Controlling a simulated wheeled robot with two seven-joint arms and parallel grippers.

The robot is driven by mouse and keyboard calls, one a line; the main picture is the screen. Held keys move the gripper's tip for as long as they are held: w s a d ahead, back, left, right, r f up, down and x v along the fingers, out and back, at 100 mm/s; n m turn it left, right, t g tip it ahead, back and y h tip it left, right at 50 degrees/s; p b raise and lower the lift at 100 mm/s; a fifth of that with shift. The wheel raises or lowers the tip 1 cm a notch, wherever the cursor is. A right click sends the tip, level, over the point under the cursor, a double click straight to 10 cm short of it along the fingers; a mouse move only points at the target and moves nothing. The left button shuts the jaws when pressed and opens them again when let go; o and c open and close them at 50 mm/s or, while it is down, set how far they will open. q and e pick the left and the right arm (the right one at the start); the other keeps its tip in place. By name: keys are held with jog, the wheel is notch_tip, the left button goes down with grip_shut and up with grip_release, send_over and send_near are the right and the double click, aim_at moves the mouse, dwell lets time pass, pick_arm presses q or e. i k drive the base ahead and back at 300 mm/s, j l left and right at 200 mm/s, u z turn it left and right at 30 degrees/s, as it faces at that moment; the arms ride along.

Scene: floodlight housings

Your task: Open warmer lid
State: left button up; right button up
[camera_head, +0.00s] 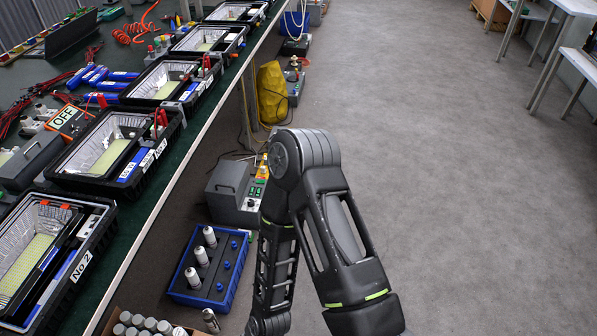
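No thing in view is clearly marked as the warmer. A grey box-shaped device (228,188) with a control panel and small green displays sits low beside the bench, left of my arm; its top looks closed. Another grey box (30,158) with a closed top sits on the bench at the left edge. I cannot tell which of them, if either, is the warmer. One dark arm of mine rises from the bottom, bent at its top joint, right of the floor device. Its gripper is outside the picture or hidden. My other gripper is not in view either.
Several black floodlight housings (75,276) line the green bench (128,228). A blue-edged tray (190,296) with white bottles and a carton of cylinders (128,312) are below it. A yellow bag (271,92) lies farther back. The grey floor (450,190) at right is clear.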

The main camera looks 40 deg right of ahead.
aim_at(228, 181)
jog(key=z, duration=0.75)
jog(key=i+l+u, duration=0.15)
jog(key=i+l, duration=0.15)
jog(key=i+l+u, duration=0.1)
jog(key=i+l, duration=0.2)
jog(key=i+l+u, duration=0.3)
jog(key=i+l, duration=0.2)
jog(key=l, duration=0.25)
jog(key=i+l+u, duration=0.15)
jog(key=l, duration=0.25)
jog(key=i+l+u, duration=0.1)
jog(key=i+l, duration=0.2)
jog(key=i+l+u, duration=0.15)
jog(key=l, duration=0.4)
jog(key=i+l+u, duration=0.15)
jog(key=l, duration=0.35)
jog(key=i, duration=0.05)
